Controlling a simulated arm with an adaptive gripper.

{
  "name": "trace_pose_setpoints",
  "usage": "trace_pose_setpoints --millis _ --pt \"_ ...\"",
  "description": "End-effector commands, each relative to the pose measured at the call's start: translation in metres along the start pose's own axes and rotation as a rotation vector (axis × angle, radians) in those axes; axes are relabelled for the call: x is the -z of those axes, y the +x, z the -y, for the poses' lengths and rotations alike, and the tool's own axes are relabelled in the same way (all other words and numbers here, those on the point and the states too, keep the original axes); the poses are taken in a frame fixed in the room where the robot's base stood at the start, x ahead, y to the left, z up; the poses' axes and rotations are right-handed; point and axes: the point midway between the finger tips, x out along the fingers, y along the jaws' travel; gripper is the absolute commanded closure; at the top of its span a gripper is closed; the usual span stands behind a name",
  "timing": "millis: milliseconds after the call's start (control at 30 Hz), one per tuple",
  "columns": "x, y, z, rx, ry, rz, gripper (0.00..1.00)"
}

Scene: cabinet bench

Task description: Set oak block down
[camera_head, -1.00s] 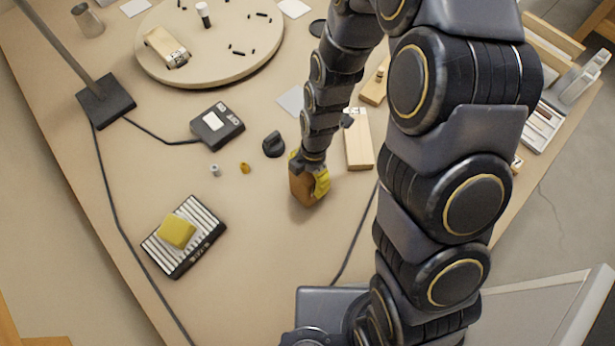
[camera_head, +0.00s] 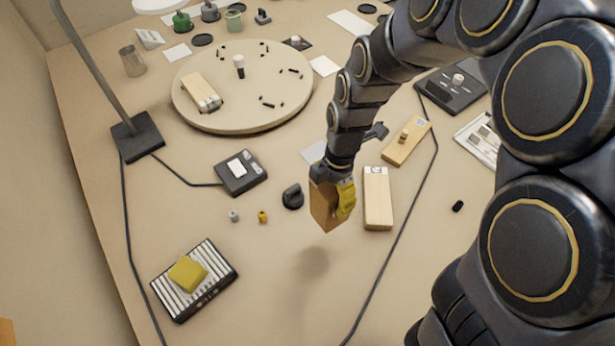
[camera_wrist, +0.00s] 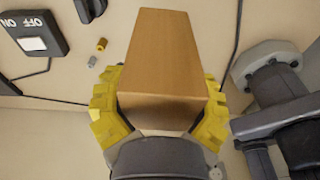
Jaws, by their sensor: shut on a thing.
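The oak block (camera_head: 325,206) is an orange-brown wooden block, held tilted above the bench, with its shadow on the bench below it. My gripper (camera_head: 334,200) has yellow finger pads and is shut on the block. In the wrist view the block (camera_wrist: 168,65) fills the middle, with a yellow pad of my gripper (camera_wrist: 162,110) pressed on each side. The block's lower end is between the pads and partly hidden.
A pale wooden block (camera_head: 378,200) lies just right of my gripper. A black knob-like piece (camera_head: 292,197) stands to the left, with a switch box (camera_head: 240,172) beyond. A striped rack (camera_head: 168,289) carries a yellow sponge-like block (camera_head: 187,273). The front middle bench is clear except for a cable.

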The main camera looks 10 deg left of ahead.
Motion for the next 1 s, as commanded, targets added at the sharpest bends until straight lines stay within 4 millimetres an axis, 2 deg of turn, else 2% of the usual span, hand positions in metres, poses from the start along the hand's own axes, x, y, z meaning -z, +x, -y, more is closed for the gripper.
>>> trace_pose_setpoints --millis 100,200,400,533,667,1000 --pt "-0.015 -0.011 -0.025 0.002 0.011 0.017 0.7" --pt "-0.021 -0.019 -0.045 0.003 0.007 0.017 0.7" --pt "-0.02 -0.033 -0.08 -0.012 -0.026 0.004 0.7" --pt "-0.017 -0.035 -0.091 -0.013 -0.043 -0.005 0.7" --pt "-0.021 -0.033 -0.105 -0.016 -0.049 -0.006 0.7" --pt "-0.044 -0.009 -0.16 -0.016 -0.049 -0.007 0.7"
